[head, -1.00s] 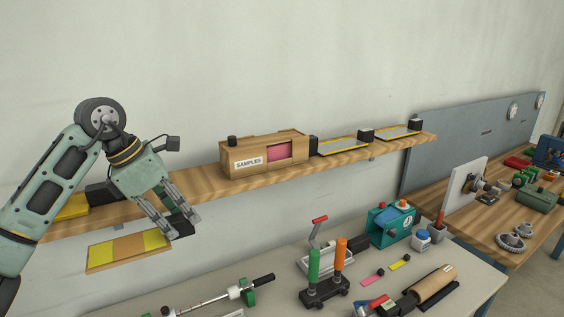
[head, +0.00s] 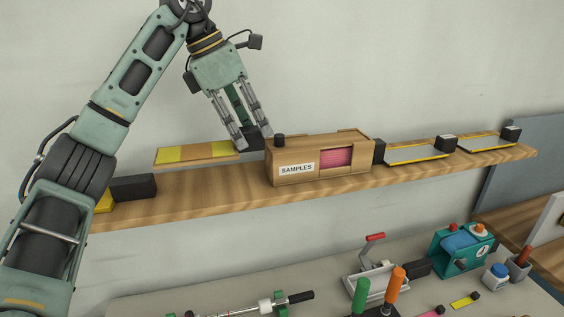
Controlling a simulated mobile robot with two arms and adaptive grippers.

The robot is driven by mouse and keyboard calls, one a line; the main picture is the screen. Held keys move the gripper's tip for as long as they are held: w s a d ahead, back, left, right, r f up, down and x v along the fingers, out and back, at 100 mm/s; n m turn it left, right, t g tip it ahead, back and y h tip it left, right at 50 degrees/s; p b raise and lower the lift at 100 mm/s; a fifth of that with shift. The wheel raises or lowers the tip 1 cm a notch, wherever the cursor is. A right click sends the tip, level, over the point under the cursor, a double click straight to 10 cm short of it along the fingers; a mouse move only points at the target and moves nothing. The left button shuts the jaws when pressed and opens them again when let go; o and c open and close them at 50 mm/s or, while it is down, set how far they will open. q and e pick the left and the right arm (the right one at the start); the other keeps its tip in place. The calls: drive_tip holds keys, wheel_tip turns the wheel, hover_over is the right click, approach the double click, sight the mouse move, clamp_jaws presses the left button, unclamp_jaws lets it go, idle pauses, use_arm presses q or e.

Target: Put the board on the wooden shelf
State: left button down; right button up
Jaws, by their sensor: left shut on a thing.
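The board (head: 197,153) is a flat panel with yellow ends and a tan middle. It shows above the wooden shelf (head: 205,194), left of the samples box, and looks about level. My left gripper (head: 249,143) points down at the board's right end and is shut on a dark block there, which seems to be the board's grip. I cannot tell whether the board touches the shelf or hangs a little above it. My right gripper is not in view.
The wooden samples box (head: 321,158) stands just right of my left gripper. A black block (head: 133,187) sits at the shelf's left, by a yellow piece. Two yellow-edged boards (head: 415,154) lie farther right on the shelf. The bench below holds tools and a teal device (head: 462,249).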

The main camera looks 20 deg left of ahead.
sight(249, 151)
use_arm(q)
drive_tip(key=f, duration=0.2)
drive_tip(key=s+f, duration=0.1)
drive_tip(key=f, duration=0.3)
drive_tip(key=f+p, duration=0.1)
drive_tip(key=f, duration=0.1)
drive_tip(key=shift+w, duration=0.35)
drive_tip(key=shift+s+f, duration=0.1)
drive_tip(key=shift+f, duration=0.55)
drive_tip(key=c, duration=1.8)
unclamp_jaws()
drive_tip(key=o, duration=0.3)
drive_tip(key=shift+o, duration=0.5)
drive_tip(key=v, duration=1.1)
drive_tip(key=shift+s+a+r, duration=0.15)
drive_tip(key=shift+a+r, duration=0.05)
drive_tip(key=shift+r, duration=0.4)
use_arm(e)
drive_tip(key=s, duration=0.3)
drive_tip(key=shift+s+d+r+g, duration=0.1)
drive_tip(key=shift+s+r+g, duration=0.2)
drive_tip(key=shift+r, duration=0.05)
use_arm(q)
drive_tip(key=shift+f, duration=0.1)
